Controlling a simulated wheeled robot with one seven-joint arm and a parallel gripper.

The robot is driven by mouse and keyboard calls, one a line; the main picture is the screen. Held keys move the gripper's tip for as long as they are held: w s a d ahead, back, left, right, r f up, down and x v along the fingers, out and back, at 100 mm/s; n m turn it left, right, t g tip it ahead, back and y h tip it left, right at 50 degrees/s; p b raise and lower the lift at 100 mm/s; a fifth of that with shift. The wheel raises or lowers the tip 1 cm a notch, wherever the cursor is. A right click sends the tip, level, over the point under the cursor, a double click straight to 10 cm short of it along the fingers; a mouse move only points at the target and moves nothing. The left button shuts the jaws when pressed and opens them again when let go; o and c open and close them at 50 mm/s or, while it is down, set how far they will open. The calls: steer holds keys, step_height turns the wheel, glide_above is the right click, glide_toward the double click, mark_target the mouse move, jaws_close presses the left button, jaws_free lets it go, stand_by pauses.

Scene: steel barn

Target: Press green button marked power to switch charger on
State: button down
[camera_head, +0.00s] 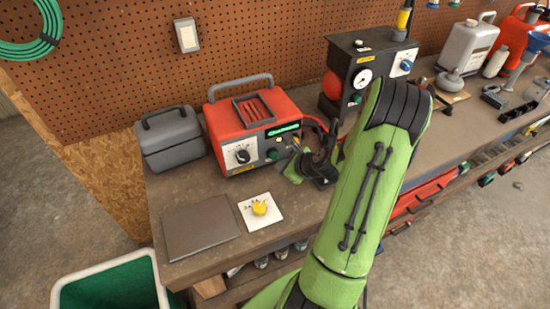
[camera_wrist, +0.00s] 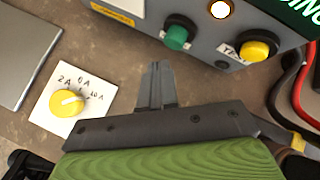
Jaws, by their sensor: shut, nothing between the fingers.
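The charger (camera_head: 258,112) is a red box with a handle, a grey front panel and a lit green display (camera_head: 283,130). A green button (camera_wrist: 178,36) shows on its panel in the wrist view, left of a yellow button (camera_wrist: 258,46) with a handwritten label, which seems to read TEST. In the head view the green button (camera_head: 273,155) is small, right of the dial (camera_head: 242,155). No power marking is readable. My gripper (camera_wrist: 157,66) is shut and empty. Its tips appear just below the green button in the wrist view, apart from it. In the head view my wrist partly hides the panel's right side.
A white card with a yellow knob (camera_head: 260,207) and a grey plate (camera_head: 199,227) lie in front on the bench. A grey case (camera_head: 170,140) stands left of the charger. A dark gauge unit (camera_head: 366,65) stands right. Red and black cables (camera_wrist: 300,85) hang close right.

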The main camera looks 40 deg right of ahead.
steer(key=shift+s+a+b, duration=0.2)
steer(key=shift+s+a, duration=0.1)
steer(key=shift+s, duration=0.65)
steer(key=shift+s+a+b, duration=0.15)
steer(key=shift+s+a, duration=0.15)
steer(key=shift+s, duration=0.7)
steer(key=shift+s+a+b, duration=0.2)
steer(key=shift+s+a, duration=0.1)
steer(key=shift+s, duration=0.65)
steer(key=shift+w, duration=0.1)
steer(key=a+r+n+g, duration=0.4)
steer(key=a+r+n, duration=0.5)
steer(key=a+n, duration=0.6)
steer(key=s+a+r+n, duration=0.7)
steer(key=s+r+n, duration=0.4)
steer(key=n, duration=0.5)
steer(key=shift+s+a+n, duration=0.3)
steer(key=shift+s+n, duration=0.1)
steer(key=shift+s, duration=0.4)
